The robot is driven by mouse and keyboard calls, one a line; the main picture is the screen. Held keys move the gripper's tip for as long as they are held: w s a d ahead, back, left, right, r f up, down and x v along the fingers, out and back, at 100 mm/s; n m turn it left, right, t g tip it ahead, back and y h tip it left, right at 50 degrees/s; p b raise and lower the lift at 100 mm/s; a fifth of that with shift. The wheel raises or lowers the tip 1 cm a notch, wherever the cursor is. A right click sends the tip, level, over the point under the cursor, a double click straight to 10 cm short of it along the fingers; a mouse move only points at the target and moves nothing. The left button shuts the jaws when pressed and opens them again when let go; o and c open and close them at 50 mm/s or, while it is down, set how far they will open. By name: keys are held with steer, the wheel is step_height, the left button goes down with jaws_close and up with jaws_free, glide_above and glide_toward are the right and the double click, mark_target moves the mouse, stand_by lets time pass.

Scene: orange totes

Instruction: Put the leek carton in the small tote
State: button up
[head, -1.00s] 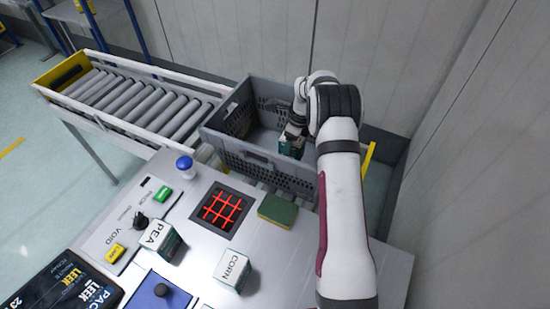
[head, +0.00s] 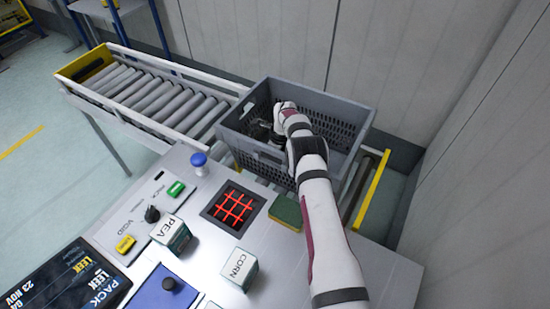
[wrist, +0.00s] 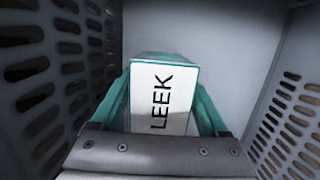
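The leek carton (wrist: 162,92), white with a teal edge and the word LEEK, sits between the teal fingers of my gripper (wrist: 162,82) in the wrist view. Both fingers lie against its sides, so the gripper is shut on it. In the head view my gripper (head: 264,130) is down inside the grey tote (head: 242,150) with perforated walls. The carton is largely hidden there by my arm and the tote's front wall. The tote's walls also show on both sides of the carton in the wrist view. I cannot tell whether the carton touches the tote's floor.
A pea carton (head: 172,233) and a corn carton (head: 239,268) stand on the metal table, with a green-and-yellow sponge (head: 286,212) and a red grid (head: 234,207). A display (head: 62,290) reads PACK LEEK. A roller conveyor (head: 160,98) runs off to the left.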

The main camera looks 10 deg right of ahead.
steer(key=shift+o, duration=1.3)
steer(key=r, duration=0.4)
steer(key=s+d+r, duration=0.1)
steer(key=r, duration=0.7)
steer(key=shift+s+d, duration=0.15)
steer(key=shift+r, duration=0.15)
